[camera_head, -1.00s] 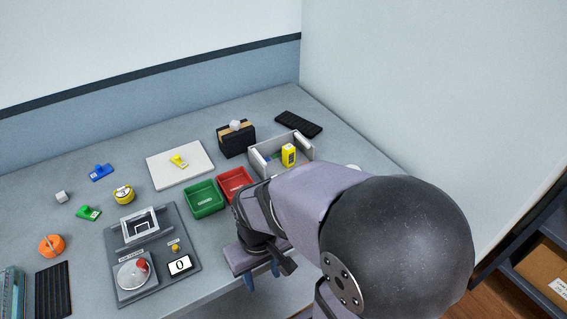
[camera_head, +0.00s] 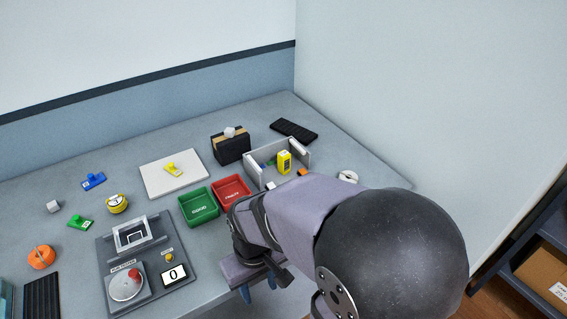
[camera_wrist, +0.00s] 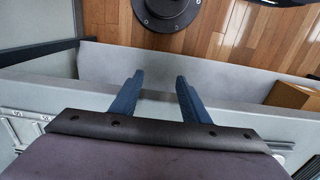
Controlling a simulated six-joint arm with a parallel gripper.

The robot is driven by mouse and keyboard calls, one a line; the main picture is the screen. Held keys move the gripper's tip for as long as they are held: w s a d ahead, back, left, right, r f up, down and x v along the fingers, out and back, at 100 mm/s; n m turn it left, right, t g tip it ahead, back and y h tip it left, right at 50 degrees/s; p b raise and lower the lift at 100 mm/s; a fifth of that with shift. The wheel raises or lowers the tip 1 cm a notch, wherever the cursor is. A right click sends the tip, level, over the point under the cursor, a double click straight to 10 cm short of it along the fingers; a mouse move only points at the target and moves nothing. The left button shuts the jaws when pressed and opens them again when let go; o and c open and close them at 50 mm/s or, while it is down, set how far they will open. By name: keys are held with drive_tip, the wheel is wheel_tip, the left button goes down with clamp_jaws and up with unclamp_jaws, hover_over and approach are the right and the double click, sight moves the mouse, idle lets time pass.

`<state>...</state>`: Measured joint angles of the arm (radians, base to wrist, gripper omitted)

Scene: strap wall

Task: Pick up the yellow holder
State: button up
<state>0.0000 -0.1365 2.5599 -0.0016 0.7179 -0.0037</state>
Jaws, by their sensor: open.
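The yellow holder (camera_head: 173,169) is a small flat piece with a raised part, lying on a white board (camera_head: 152,183) in the head view. A similar blue piece (camera_head: 93,181) and green piece (camera_head: 80,223) lie to its left on the table. My gripper (camera_head: 259,291) hangs at the front edge of the table, well apart from the yellow holder. In the wrist view my gripper (camera_wrist: 158,88) is open with nothing between its blue fingers, and the holder does not show there.
Green (camera_head: 199,206) and red (camera_head: 232,192) trays lie between my arm and the board. A black box (camera_head: 231,150), an open grey bin (camera_head: 258,177) with a yellow box (camera_head: 284,161), and a grey test device (camera_head: 185,257) stand nearby. A yellow round item (camera_head: 116,204) sits left of the board.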

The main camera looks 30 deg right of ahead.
sight(280, 159)
drive_tip(key=shift+o, duration=0.4)
